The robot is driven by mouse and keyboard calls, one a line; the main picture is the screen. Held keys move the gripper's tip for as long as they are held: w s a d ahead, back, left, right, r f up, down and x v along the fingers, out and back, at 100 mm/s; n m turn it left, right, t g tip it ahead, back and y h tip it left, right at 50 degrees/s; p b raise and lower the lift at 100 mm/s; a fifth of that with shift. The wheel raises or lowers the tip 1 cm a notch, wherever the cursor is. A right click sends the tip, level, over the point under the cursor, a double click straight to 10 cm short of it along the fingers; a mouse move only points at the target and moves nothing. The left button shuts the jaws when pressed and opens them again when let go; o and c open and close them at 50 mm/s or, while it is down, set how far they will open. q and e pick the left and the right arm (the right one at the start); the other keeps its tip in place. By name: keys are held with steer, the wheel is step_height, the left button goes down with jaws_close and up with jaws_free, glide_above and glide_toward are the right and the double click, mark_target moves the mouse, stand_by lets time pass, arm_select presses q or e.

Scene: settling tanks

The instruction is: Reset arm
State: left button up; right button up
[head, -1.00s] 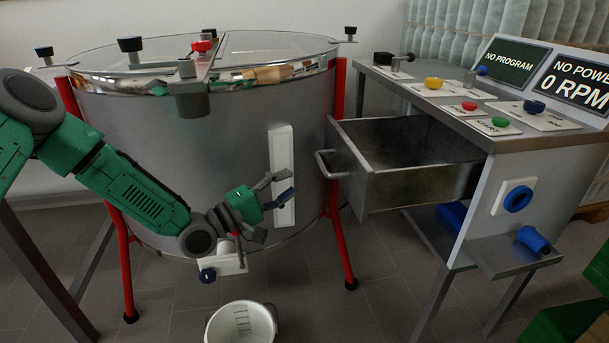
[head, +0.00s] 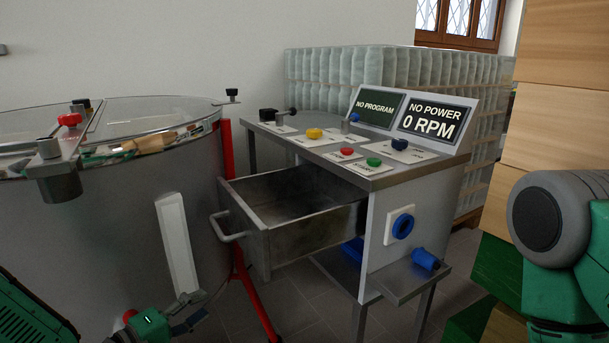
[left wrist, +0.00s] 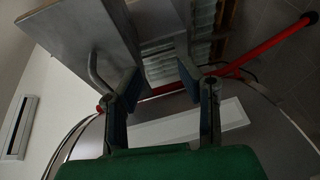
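My left gripper (head: 193,312) is low in the head view, in front of the steel tank (head: 110,230), below its white vertical strip (head: 178,240). Its two fingers are spread with nothing between them, as the left wrist view (left wrist: 160,82) also shows. The strip (left wrist: 180,128) appears behind the fingers there, and a drawer handle (left wrist: 97,72) is beside one finger; I cannot tell whether they touch. My right arm shows at the right edge of the head view, but its gripper is out of view.
A metal drawer (head: 315,235) is pulled out of the control bench (head: 385,172), and its handle (head: 222,228) juts toward the tank. A red tank leg (head: 228,165) stands between. Wooden boxes (head: 560,90) rise at the right; stacked jars (head: 330,75) stand behind.

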arm_select(q)
steer(key=s+d+f+m+g+y, duration=0.25)
steer(key=s+d+f+g, duration=0.2)
steer(key=s+f, duration=0.5)
steer(key=s+a+f+m+g+y, duration=0.2)
steer(key=s+f+m+g, duration=0.15)
steer(key=s, duration=0.35)
steer(key=s+a+f+m+g+y, duration=0.1)
steer(key=s+f+m+g+y, duration=0.1)
steer(key=s+f, duration=0.35)
steer(key=s+a+m+g+y, duration=0.3)
steer(key=s+a, duration=0.3)
steer(key=s, duration=0.5)
step_height(320, 180, up, 14)
steer(key=p, duration=1.4)
steer(key=shift+w, duration=0.2)
